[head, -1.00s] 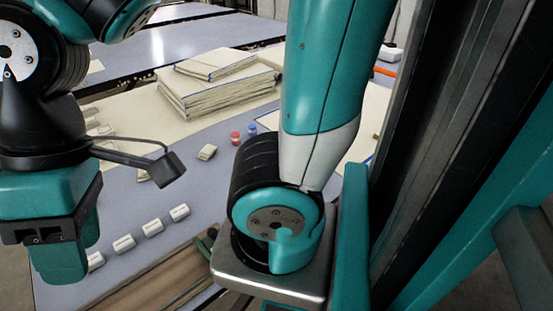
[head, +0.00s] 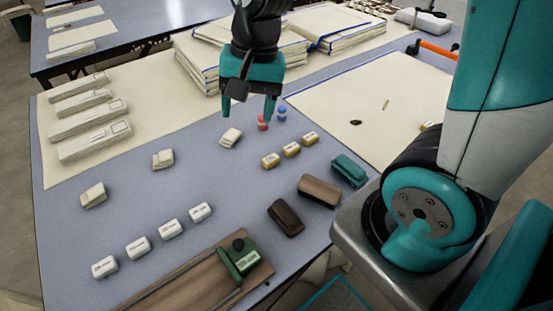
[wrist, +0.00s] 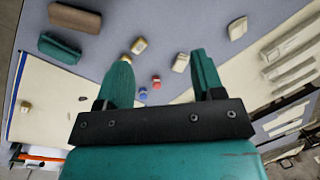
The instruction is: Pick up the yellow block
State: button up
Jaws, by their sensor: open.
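Three small yellow blocks lie in a slanting row on the grey table in the head view: a near one (head: 270,161), a middle one (head: 291,149) and a far one (head: 309,138). In the wrist view, one yellow block (wrist: 138,45) shows beside the left fingertip, and another is partly hidden by that finger. My gripper (head: 261,117) is open and empty, pointing down above the table, behind and left of the row. Its two teal fingers (wrist: 161,56) are wide apart in the wrist view. Which yellow block is meant cannot be told.
A red cap (head: 263,123) and a blue cap (head: 282,114) lie close to my gripper. A cream block (head: 230,138) lies to its left. Dark brown (head: 286,218), tan (head: 320,191) and teal (head: 348,170) blocks lie nearer.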

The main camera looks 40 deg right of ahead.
jog(key=w+d+f+m+h, duration=0.2)
jog(key=w+d+f+m, duration=0.45)
jog(key=d+m, duration=0.35)
jog(key=m+b, duration=0.1)
send_over(272, 157)
jog(key=shift+g, duration=0.3)
notch_tip(272, 157, down, 13)
jog(key=shift+s+r, duration=0.15)
jog(key=shift+f, duration=2.75)
jog(key=shift+c, duration=0.3)
jog(key=c, duration=0.9)
